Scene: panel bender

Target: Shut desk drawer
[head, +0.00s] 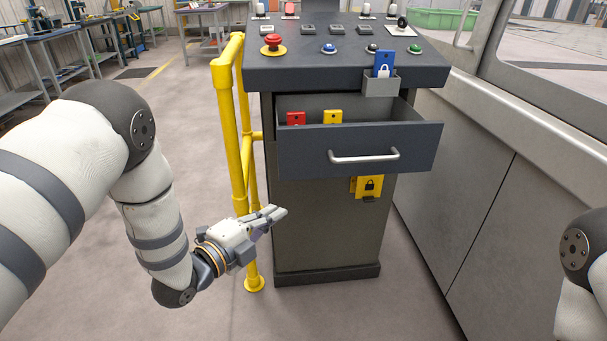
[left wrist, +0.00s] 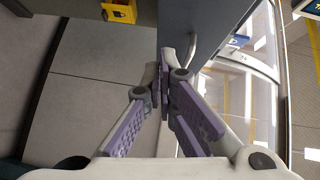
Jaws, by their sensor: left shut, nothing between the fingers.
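The desk drawer (head: 420,142) is pulled out of the grey console, with a dark blue-grey front and a silver bar handle (head: 365,157). A red padlock tag (head: 296,118) and a yellow one (head: 332,117) show inside it. My left gripper (head: 282,212) is shut and empty, below and to the left of the drawer front in the head view, and I see no contact with the drawer. The left wrist view shows its closed fingers (left wrist: 163,78). Only part of my right arm shows at the right edge; its gripper is out of view.
A yellow guard rail (head: 243,130) stands close to the console's left side. A yellow padlock box (head: 369,186) hangs below the drawer. A small holder (head: 380,86) with a blue tag sits above it.

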